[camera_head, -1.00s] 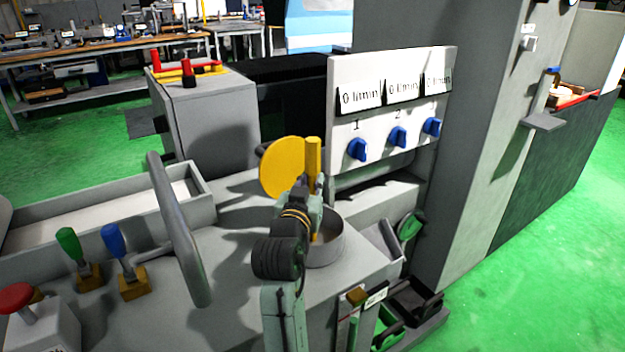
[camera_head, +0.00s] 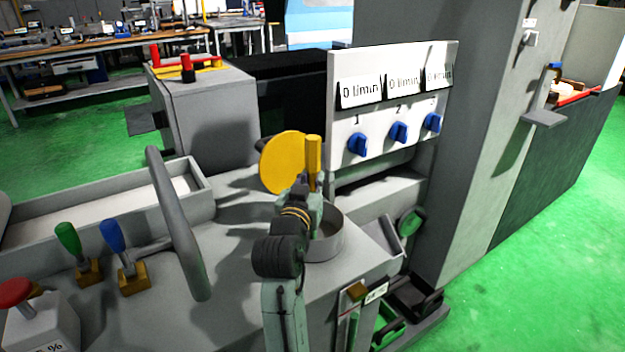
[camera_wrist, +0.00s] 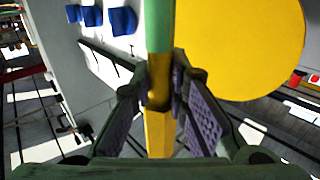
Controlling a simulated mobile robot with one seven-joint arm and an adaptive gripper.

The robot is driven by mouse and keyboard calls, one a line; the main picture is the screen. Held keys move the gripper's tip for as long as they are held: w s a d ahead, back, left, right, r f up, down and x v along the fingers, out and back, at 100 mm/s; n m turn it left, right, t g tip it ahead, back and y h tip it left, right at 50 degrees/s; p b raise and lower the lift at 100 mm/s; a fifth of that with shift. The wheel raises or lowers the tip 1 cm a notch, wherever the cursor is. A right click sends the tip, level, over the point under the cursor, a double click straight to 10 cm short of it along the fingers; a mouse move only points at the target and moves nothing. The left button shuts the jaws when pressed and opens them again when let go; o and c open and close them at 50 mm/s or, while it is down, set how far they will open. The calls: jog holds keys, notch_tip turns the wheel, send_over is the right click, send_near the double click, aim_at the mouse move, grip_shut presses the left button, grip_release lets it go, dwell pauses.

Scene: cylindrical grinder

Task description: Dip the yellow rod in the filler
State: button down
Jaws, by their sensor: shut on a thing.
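The yellow rod (camera_head: 314,152) stands roughly upright in my gripper (camera_head: 309,190), its upper part showing above the fingers. In the wrist view my gripper (camera_wrist: 161,92) is shut on the rod (camera_wrist: 159,132), with a finger on each side. The rod looks green toward the top of that view. A round grey cup (camera_head: 336,243), which may hold the filler, sits on the machine top just behind and right of my wrist. Its inside is mostly hidden, and I cannot tell whether the rod's lower end is in it.
A yellow disc (camera_head: 283,163) stands just left of the rod, close to it. A white panel (camera_head: 400,92) with blue knobs rises behind on the right. A curved grey handle (camera_head: 176,225) and green and blue levers are at left.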

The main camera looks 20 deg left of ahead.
aim_at(312, 138)
jog(key=shift+r, duration=0.1)
notch_tip(312, 138, up, 11)
jog(key=p, duration=0.9)
dwell(0.3)
